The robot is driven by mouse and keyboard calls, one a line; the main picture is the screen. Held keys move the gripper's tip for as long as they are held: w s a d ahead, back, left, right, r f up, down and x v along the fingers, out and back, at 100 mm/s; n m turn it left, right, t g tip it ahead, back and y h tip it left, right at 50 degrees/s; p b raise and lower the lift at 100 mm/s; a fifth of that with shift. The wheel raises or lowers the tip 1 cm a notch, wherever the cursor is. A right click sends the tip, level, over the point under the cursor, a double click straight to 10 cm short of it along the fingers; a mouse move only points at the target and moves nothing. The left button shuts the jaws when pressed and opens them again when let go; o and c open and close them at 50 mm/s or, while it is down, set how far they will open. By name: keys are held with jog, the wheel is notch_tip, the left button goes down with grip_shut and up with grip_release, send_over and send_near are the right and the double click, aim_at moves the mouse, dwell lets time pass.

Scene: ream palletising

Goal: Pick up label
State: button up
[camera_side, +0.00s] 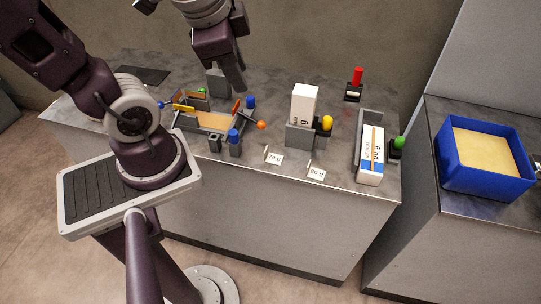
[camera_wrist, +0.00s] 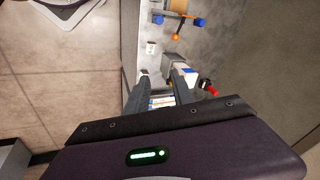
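Two small white label cards stand at the front edge of the grey bench in the side view, one marked 70 g (camera_side: 274,158) and one marked 80 g (camera_side: 317,173). One white card (camera_wrist: 151,48) shows in the wrist view, ahead of the fingers; its print is too small to read. My gripper (camera_side: 236,84) is raised above the back of the bench in the side view, apart from both cards. In the wrist view its two dark fingers (camera_wrist: 159,80) are spread, and a ream shows in the gap further below. I see nothing held.
A white ream (camera_side: 304,103) stands upright in a grey holder. Another ream (camera_side: 371,156) with a blue and tan band lies near the right edge by a green knob (camera_side: 400,142). A fixture (camera_side: 212,121) with coloured knobs is left. A blue bin (camera_side: 485,178) stands right.

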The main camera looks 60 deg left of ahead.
jog(key=w+a+f+m+g+y, duration=0.1)
jog(key=w+a+f+m+g, duration=0.2)
jog(key=w+a+f+m, duration=0.4)
jog(key=m+g+h, duration=0.1)
jog(key=m+h, duration=0.2)
jog(key=m, duration=1.2)
send_near(274, 155)
jog(key=s+a, duration=0.2)
jog(key=f, duration=0.4)
jog(key=d+f, duration=0.1)
jog(key=f, duration=0.1)
jog(key=shift+s+d+f, duration=0.1)
grip_shut()
